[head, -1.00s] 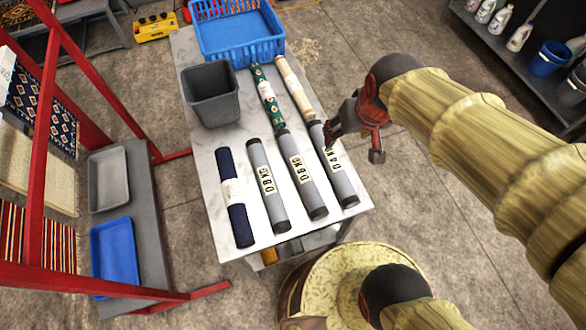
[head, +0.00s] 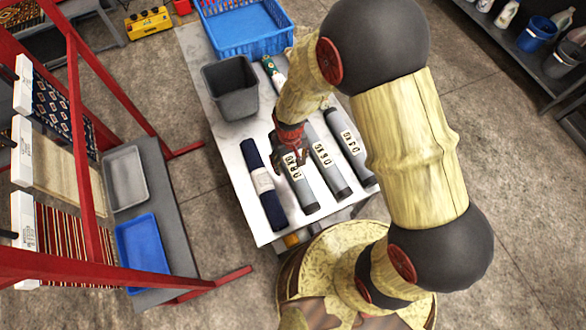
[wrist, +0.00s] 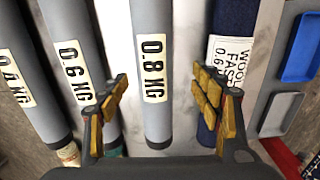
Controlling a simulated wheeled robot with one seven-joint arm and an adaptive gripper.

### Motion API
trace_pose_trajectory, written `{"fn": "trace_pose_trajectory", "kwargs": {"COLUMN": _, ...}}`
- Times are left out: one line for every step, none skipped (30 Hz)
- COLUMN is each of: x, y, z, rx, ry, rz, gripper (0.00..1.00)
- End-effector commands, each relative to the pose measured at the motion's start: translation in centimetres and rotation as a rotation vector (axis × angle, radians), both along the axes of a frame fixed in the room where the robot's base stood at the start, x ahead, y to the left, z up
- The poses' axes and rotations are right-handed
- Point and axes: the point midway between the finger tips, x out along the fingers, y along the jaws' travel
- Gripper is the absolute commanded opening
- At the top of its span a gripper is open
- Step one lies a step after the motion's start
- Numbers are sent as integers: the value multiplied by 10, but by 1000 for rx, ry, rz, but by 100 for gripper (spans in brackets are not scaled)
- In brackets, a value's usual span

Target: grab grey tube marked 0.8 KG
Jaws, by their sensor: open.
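The grey tube marked 0.8 KG (wrist: 152,112) lies on the white table (head: 226,152), second from the left in the front row. It also shows in the head view (head: 308,198), partly hidden by my gripper. My gripper (wrist: 160,90) is open, with one finger on each side of this tube in the wrist view. In the head view, my gripper (head: 294,158) is over the tube's label area. I cannot tell how far the fingers are above the table. Nothing is held.
A navy roll (head: 263,193) lies left of the tube. Grey tubes marked 0.6 KG (wrist: 73,52) and 0.4 KG (wrist: 22,60) lie on its other side. A grey bin (head: 232,95) and blue crate (head: 247,45) stand further back. A red rack (head: 75,105) is at left.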

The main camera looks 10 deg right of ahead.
Motion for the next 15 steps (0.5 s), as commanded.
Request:
{"fn": "trace_pose_trajectory", "kwargs": {"x": 0, "y": -1, "z": -7, "rx": 0, "ry": 1, "rz": 0, "gripper": 65}}
{"fn": "trace_pose_trajectory", "kwargs": {"x": 0, "y": -1, "z": -9, "rx": 0, "ry": 1, "rz": -1, "gripper": 65}}
{"fn": "trace_pose_trajectory", "kwargs": {"x": 0, "y": -1, "z": -11, "rx": 0, "ry": 0, "rz": -1, "gripper": 65}}
{"fn": "trace_pose_trajectory", "kwargs": {"x": 0, "y": -1, "z": -12, "rx": 0, "ry": 0, "rz": -1, "gripper": 65}}
{"fn": "trace_pose_trajectory", "kwargs": {"x": 0, "y": -2, "z": -14, "rx": 0, "ry": 0, "rz": -1, "gripper": 65}}
{"fn": "trace_pose_trajectory", "kwargs": {"x": 0, "y": -3, "z": -18, "rx": 0, "ry": 0, "rz": -2, "gripper": 65}}
{"fn": "trace_pose_trajectory", "kwargs": {"x": -1, "y": -4, "z": -21, "rx": 0, "ry": 1, "rz": -2, "gripper": 65}}
{"fn": "trace_pose_trajectory", "kwargs": {"x": -1, "y": -5, "z": -25, "rx": 0, "ry": 1, "rz": -2, "gripper": 65}}
{"fn": "trace_pose_trajectory", "kwargs": {"x": -1, "y": -7, "z": -31, "rx": 0, "ry": 1, "rz": -3, "gripper": 65}}
{"fn": "trace_pose_trajectory", "kwargs": {"x": -2, "y": -8, "z": -36, "rx": 0, "ry": 1, "rz": -3, "gripper": 65}}
{"fn": "trace_pose_trajectory", "kwargs": {"x": -2, "y": -9, "z": -40, "rx": -1, "ry": 2, "rz": -2, "gripper": 65}}
{"fn": "trace_pose_trajectory", "kwargs": {"x": -3, "y": -10, "z": -47, "rx": -1, "ry": 3, "rz": -1, "gripper": 65}}
{"fn": "trace_pose_trajectory", "kwargs": {"x": -3, "y": -9, "z": -51, "rx": -1, "ry": 3, "rz": -1, "gripper": 65}}
{"fn": "trace_pose_trajectory", "kwargs": {"x": -2, "y": -9, "z": -54, "rx": 0, "ry": 1, "rz": -1, "gripper": 65}}
{"fn": "trace_pose_trajectory", "kwargs": {"x": -2, "y": -9, "z": -57, "rx": 0, "ry": 0, "rz": -1, "gripper": 65}}
